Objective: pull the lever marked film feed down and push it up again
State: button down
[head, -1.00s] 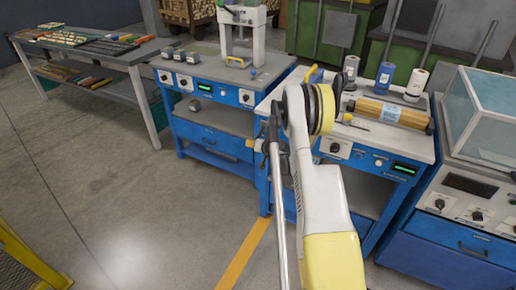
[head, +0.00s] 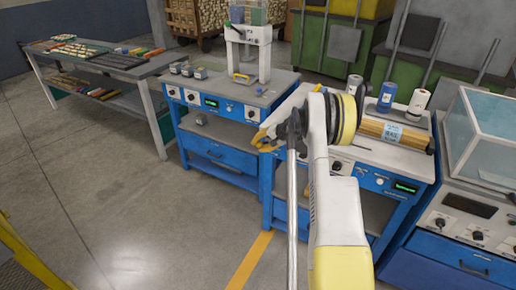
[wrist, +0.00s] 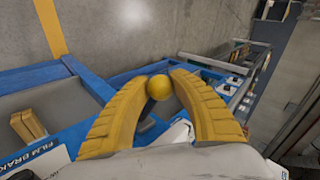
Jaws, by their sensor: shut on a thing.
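My gripper (wrist: 158,84) shows yellow fingers in the wrist view, closed around a yellow ball knob (wrist: 158,89). A short dark stem (wrist: 147,122) runs from the knob, so it looks like a lever handle. In the head view my gripper (head: 262,138) is at the front left corner of the blue film bench (head: 398,157), and the knob is hidden there. A film feed marking is not readable in either view, so I cannot confirm which lever this is.
A white label reading "FILM BRAKE" (wrist: 38,160) shows at the wrist view's lower left. A blue bench with a white press (head: 247,50) stands to the left. A glass-topped machine (head: 488,135) stands at the right. The floor (head: 140,215) at front left is clear.

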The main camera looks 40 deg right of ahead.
jog(key=shift+w+d+r, duration=0.15)
jog(key=shift+d+r, duration=0.2)
jog(key=shift+r, duration=0.05)
jog(key=c, duration=1.1)
grip_release()
jog(key=shift+o, duration=0.2)
jog(key=shift+d+f, duration=0.1)
jog(key=v, duration=1.2)
